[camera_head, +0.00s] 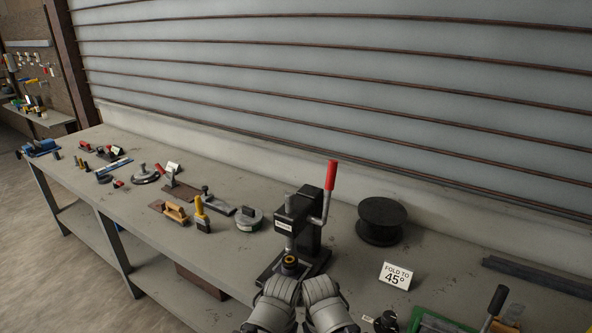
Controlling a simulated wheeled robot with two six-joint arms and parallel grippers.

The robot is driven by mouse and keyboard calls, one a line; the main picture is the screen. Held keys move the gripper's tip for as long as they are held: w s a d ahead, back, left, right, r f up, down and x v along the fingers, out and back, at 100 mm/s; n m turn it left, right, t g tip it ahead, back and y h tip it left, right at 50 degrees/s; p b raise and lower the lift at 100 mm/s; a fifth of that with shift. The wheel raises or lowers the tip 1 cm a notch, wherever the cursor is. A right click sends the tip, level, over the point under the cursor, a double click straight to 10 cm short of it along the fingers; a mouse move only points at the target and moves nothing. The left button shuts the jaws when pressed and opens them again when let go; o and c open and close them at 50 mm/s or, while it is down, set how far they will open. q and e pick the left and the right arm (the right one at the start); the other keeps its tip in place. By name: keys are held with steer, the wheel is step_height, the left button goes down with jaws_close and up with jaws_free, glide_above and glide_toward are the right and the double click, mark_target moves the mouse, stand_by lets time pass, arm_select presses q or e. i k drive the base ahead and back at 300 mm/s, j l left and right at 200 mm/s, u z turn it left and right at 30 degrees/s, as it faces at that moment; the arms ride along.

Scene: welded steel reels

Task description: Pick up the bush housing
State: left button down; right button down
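A small dark, purplish ring-shaped part with a brass-coloured centre (289,262) sits upright at the foot of the black press (300,228), under its ram. It may be the bush housing, but I cannot be sure. My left arm's grey end (273,302) and my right arm's grey end (326,304) are close together at the bottom middle, just in front of the press base. They overlap its near edge in the picture. No fingertips can be made out on either arm, and nothing is visibly held.
The press has a red-handled lever (331,176). A black reel (381,220) and a "FOLD TO 45°" card (396,276) stand to its right. A yellow-handled brush (201,215), a round grey block (248,219) and other tools lie left on the long grey bench (207,262).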

mark_target(294, 271)
steer(key=j+z, duration=0.15)
steer(key=z, duration=0.75)
steer(key=j+z, duration=0.35)
steer(key=k+j+z, duration=0.15)
steer(key=j+z, duration=0.2)
steer(key=k+j+z, duration=0.15)
steer(key=j+z, duration=0.2)
steer(key=k+j, duration=0.15)
steer(key=j, duration=0.2)
steer(key=k+j+z, duration=0.1)
steer(key=j, duration=0.25)
steer(key=k+j, duration=0.25)
steer(key=k+j+z, duration=0.1)
steer(key=j, duration=0.3)
